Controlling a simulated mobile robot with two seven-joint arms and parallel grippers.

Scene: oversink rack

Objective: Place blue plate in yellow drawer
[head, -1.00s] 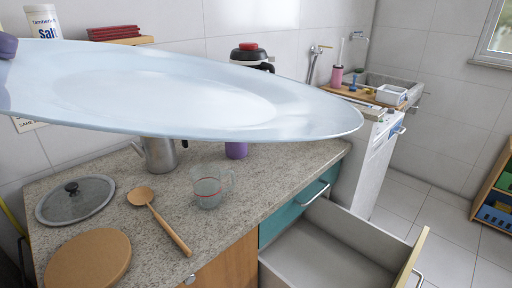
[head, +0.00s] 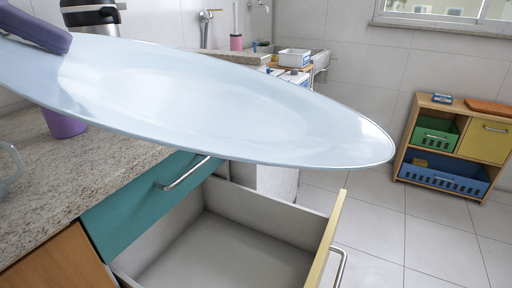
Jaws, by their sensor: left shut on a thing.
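The pale blue plate (head: 220,100) spans the upper left and middle of the head view, close to the camera and slightly tilted. My left gripper (head: 50,34), with purple fingers, is shut on the plate's left rim and holds it in the air. The yellow drawer (head: 333,238) is pulled out below, with a pale yellow front, a metal handle and a grey, empty-looking interior. The plate's right part is above the drawer's back area in the picture, apart from it. The plate hides part of the counter and drawer surroundings. My right gripper is not in view.
A granite counter (head: 60,180) with a teal drawer front (head: 140,205) is at left. A wooden shelf (head: 450,118) with green and blue crates stands at right. The floor between is clear.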

